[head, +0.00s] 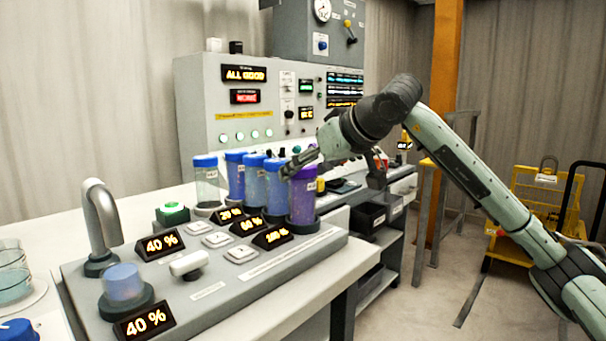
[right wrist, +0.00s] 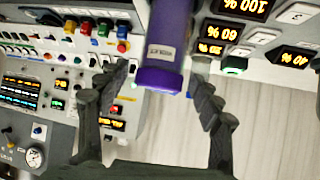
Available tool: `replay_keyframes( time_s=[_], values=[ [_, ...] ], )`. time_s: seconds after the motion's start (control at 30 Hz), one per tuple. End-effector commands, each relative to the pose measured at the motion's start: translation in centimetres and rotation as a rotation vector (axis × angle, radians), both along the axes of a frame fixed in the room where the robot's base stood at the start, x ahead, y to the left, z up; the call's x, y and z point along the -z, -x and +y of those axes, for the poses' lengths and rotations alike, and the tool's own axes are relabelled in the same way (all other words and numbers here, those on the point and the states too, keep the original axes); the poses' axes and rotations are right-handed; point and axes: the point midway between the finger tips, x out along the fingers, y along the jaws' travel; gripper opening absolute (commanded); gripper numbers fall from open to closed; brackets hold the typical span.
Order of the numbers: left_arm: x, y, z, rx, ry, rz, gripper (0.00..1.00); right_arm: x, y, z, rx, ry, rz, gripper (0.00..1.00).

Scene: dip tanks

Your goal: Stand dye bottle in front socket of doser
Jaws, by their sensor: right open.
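The doser is the grey sloped console (head: 215,285) on the bench. A violet dye bottle (head: 302,200) stands upright at the right end of its bottle row, its base in a dark socket ring. My right gripper (head: 292,168) is at the top of this bottle. In the right wrist view, the fingers (right wrist: 160,75) are open, one on each side of the violet bottle's cap (right wrist: 160,80), with a gap visible at the left. Whether the right finger touches is unclear. My left gripper is not in view.
Several other blue-capped bottles stand beside the violet one, including a clear one (head: 206,182) and a blue one (head: 275,190). Lit percentage displays (head: 272,236) sit before the row. A control cabinet (head: 225,110) stands behind.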

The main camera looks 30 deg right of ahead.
Motion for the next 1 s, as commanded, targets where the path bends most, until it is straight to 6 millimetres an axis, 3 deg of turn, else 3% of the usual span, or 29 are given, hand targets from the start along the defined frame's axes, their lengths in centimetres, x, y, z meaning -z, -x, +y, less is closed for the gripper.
replay_keyframes(
  time_s=[0.2,0.43,0.63,1.0],
  values=[
    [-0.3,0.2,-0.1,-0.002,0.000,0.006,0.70,-2.8,4.0,-0.7,0.004,0.004,-0.005,0.66],
    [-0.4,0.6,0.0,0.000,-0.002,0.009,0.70,-5.0,7.3,-1.0,0.002,0.002,-0.002,0.66],
    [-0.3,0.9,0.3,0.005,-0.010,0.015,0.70,-5.7,8.4,-1.1,0.000,0.002,0.001,0.66],
    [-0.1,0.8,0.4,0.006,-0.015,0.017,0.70,-5.7,8.5,-1.1,0.000,0.002,0.001,0.66]
  ],
)
